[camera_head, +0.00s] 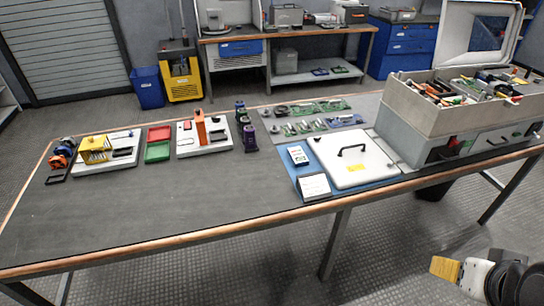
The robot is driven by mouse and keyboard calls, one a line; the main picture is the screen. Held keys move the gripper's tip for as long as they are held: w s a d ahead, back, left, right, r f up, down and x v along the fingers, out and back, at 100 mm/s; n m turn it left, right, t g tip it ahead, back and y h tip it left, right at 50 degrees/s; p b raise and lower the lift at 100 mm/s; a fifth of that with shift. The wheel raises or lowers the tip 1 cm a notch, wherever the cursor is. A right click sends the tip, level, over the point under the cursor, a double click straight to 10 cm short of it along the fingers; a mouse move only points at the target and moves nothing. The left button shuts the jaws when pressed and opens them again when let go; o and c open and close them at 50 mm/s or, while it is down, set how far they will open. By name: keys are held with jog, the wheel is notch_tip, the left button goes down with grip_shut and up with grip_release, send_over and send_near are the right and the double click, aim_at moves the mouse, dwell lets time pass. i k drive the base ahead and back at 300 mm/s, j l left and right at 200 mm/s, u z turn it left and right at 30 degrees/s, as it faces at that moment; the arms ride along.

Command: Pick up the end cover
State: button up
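A white square cover (356,160) with a black handle and a yellow label lies flat on a blue mat (301,153) at the right of the table. It is the likeliest end cover, though I cannot tell for sure. My gripper (462,272) is at the bottom right corner, partly cut off by the frame. It is in front of the table and well apart from the cover. Its fingers are too unclear to show whether it is open or shut.
A large grey open-topped case (414,112) full of parts stands right of the cover. A small white card (313,186) and a meter-like device (298,155) lie left of it. Fixtures (107,152) and green boards (300,108) sit farther back. The table's left front (130,220) is clear.

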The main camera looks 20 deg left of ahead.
aim_at(349, 159)
jog(key=u, duration=0.5)
jog(key=i+l+u, duration=0.2)
jog(key=i+u, duration=0.25)
jog(key=i+l+u, duration=0.4)
jog(key=i, duration=0.15)
jog(key=i+l+u, duration=0.45)
jog(key=l, duration=0.1)
